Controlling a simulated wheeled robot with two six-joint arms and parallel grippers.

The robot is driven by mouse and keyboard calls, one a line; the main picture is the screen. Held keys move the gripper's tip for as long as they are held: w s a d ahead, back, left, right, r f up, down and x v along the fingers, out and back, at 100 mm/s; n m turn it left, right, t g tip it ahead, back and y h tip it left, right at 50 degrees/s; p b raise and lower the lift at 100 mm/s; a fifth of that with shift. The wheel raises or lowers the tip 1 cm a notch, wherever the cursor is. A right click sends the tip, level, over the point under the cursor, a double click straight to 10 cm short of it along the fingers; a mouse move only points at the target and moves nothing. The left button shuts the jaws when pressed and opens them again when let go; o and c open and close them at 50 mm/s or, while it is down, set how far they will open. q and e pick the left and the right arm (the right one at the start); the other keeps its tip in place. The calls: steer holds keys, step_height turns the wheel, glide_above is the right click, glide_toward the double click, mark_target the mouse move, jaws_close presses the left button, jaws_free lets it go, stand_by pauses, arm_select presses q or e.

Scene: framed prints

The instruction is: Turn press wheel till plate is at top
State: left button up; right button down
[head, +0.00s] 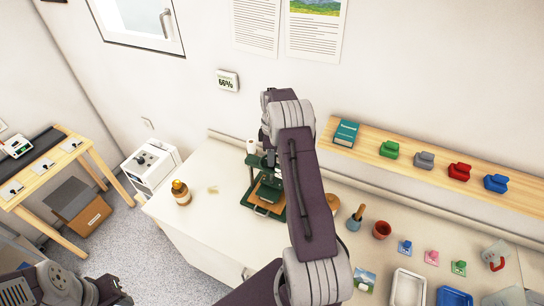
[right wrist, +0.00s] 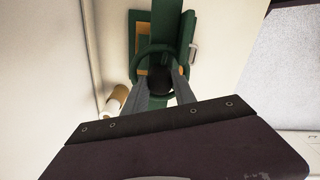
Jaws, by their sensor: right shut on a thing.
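The green press (head: 264,198) stands on the pale counter, partly hidden behind my right arm in the head view. In the right wrist view I look down on its round green wheel (right wrist: 141,58), which has a dark hub in the middle. My right gripper (right wrist: 160,88) is shut on the wheel, its grey fingers on either side. The press's green body shows beyond the wheel, with orange-brown parts beside it. I cannot tell the plate's height for sure. My left gripper (head: 108,291) is at the lower left, far from the press; its jaw opening is unclear.
A wooden shelf (head: 430,163) holds a book and coloured blocks.

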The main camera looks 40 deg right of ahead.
steer(key=shift+w+n, duration=0.1)
steer(key=shift+n, duration=0.2)
stand_by(0.4)
steer(key=c, duration=1)
jaws_free()
steer(key=shift+r, duration=0.1)
step_height(320, 180, up, 8)
steer(key=shift+f+b, duration=0.1)
steer(key=shift+b, duration=1.1)
steer(key=shift+r, duration=0.6)
